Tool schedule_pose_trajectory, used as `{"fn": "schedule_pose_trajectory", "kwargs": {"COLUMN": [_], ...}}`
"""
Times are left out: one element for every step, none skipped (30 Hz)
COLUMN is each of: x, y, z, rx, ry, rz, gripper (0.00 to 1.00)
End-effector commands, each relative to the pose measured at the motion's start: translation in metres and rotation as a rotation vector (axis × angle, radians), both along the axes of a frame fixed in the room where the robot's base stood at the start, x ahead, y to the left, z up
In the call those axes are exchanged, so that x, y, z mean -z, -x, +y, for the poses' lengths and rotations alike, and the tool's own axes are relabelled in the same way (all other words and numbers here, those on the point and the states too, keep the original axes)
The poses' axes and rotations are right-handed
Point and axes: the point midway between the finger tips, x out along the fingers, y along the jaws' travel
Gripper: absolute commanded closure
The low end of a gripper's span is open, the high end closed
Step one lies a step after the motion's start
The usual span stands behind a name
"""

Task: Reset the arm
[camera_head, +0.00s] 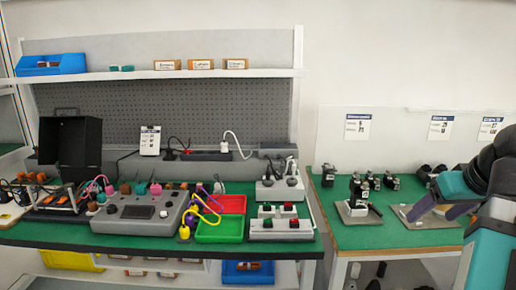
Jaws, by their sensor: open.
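My arm is folded at the right edge of the head view, with dark joints and teal covers. My gripper (420,213) hangs low at the arm's end, over or in front of the right green-topped table (350,238). Its fingers are small and partly hidden by my arm, and it appears empty. A light grey plate (405,216) lies beside or beneath it, and I cannot tell whether they touch.
A black device on a grey base (357,214) stands left of my gripper. Several small black parts stand behind. The left bench holds a grey control box (140,212), a red tray (232,203) and a green tray (219,230).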

Motion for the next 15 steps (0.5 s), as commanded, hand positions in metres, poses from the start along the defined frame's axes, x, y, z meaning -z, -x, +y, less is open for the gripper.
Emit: {"fn": "schedule_pose_trajectory", "kwargs": {"x": [0.000, 0.000, 0.000, 0.000, -0.002, -0.003, -0.003, -0.002, 0.000, 0.001, 0.003, 0.005, 0.006, 0.008, 0.010], "y": [0.000, 0.000, 0.000, 0.000, -0.002, -0.003, -0.004, -0.005, -0.007, -0.009, -0.010, -0.012, -0.013, -0.015, -0.017], "z": [0.000, 0.000, 0.000, 0.000, 0.002, 0.005, 0.006, 0.007, 0.009, 0.010, 0.011, 0.013, 0.014, 0.015, 0.016], "rx": [0.000, 0.000, 0.000, 0.000, -0.006, -0.012, -0.015, -0.020, -0.023, -0.027, -0.030, -0.035, -0.039, -0.042, -0.047], "ry": [0.000, 0.000, 0.000, 0.000, 0.000, 0.000, -0.001, -0.003, -0.006, -0.009, -0.011, -0.015, -0.017, -0.020, -0.024], "rz": [0.000, 0.000, 0.000, 0.000, 0.000, 0.000, 0.001, 0.004, 0.008, 0.010, 0.013, 0.017, 0.021, 0.024, 0.029], "gripper": [0.31, 0.31, 0.31, 0.31, 0.31, 0.31, 0.31, 0.31, 0.31, 0.31, 0.31, 0.31, 0.31, 0.31, 0.31]}}
